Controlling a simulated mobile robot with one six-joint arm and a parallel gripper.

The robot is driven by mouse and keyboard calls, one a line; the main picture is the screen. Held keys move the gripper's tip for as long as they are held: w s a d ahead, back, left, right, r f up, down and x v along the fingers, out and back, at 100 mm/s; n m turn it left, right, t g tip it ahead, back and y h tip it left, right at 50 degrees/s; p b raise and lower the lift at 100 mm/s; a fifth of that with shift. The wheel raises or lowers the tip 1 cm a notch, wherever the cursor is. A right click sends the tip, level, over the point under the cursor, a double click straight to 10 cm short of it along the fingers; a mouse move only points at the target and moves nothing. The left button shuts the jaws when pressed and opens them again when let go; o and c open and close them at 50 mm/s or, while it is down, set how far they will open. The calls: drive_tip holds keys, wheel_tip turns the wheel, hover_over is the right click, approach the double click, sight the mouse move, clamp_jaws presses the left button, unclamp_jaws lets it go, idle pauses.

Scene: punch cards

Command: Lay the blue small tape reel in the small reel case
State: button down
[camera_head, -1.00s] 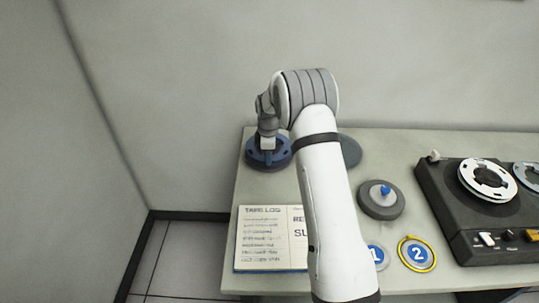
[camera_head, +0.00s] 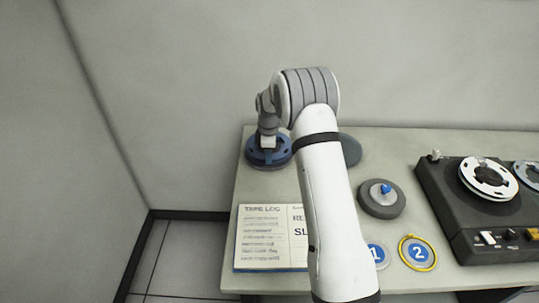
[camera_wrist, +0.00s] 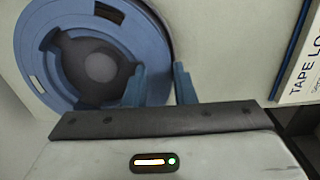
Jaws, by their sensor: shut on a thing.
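The blue tape reel (camera_head: 255,157) is at the back left of the table, under my gripper (camera_head: 268,146). In the wrist view the reel (camera_wrist: 38,62) fills the upper left, with a dark hub. My gripper also shows there (camera_wrist: 160,88), shut on the reel's rim with one finger on each side. I cannot tell whether the reel rests on the table or is held just above it. A flat grey round thing (camera_head: 351,150) is partly hidden behind my arm. A grey round thing with a blue knob (camera_head: 366,203) lies to the right. I cannot tell which is the small reel case.
An open tape log book (camera_head: 262,240) lies at the front left, partly covered by my arm. Round pieces marked 1 (camera_head: 376,254) and 2 (camera_head: 418,253) lie right of it. A dark tape machine (camera_head: 450,208) with reels stands at the right. A wall is behind.

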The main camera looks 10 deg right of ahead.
drive_tip(key=shift+f+b, duration=0.95)
drive_tip(key=shift+f, duration=0.3)
idle(1.2)
drive_tip(key=c, duration=1.1)
unclamp_jaws()
drive_tip(key=c, duration=0.4)
drive_tip(key=shift+r, duration=0.1)
drive_tip(key=shift+r+p, duration=2.4)
drive_tip(key=shift+r, duration=2.1)
